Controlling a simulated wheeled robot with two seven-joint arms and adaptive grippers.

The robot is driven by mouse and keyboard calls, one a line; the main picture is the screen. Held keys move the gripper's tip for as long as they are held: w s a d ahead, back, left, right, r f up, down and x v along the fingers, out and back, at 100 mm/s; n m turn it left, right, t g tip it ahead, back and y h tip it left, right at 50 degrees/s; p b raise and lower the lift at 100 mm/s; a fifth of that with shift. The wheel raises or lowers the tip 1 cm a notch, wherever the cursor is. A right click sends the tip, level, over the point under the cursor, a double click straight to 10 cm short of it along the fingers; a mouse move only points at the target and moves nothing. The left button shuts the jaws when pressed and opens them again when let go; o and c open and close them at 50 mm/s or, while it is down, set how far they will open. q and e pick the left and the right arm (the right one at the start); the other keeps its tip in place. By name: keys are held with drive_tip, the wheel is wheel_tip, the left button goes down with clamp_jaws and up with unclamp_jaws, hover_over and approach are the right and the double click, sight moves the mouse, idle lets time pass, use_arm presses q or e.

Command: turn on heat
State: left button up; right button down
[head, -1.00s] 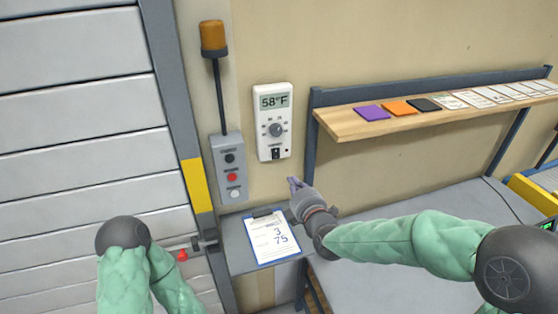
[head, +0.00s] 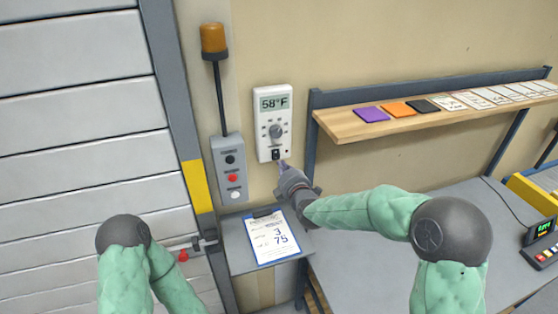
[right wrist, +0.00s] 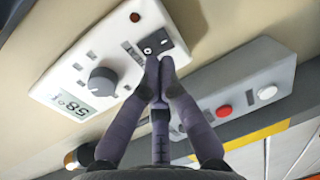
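A white thermostat (head: 272,98) hangs on the wall, its display reading 58°F above a round grey dial (head: 276,131). A black rocker switch (head: 276,155) sits at its lower edge, with a small dark red indicator (right wrist: 135,17) beside it. My right gripper (head: 282,164) is just below the switch. In the right wrist view the fingertips (right wrist: 160,66) are together with nothing between them, at the edge of the switch (right wrist: 155,46). Whether they touch it I cannot tell. The switch has a circle mark on one end.
A grey box (head: 231,158) with black, red and white buttons is left of the thermostat, under an amber beacon (head: 213,39). A clipboard reading 3 and 75 (head: 270,236) lies on a small shelf below. A wooden shelf (head: 345,129) is to the right.

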sight(276, 157)
drive_tip(key=shift+x, duration=1.95)
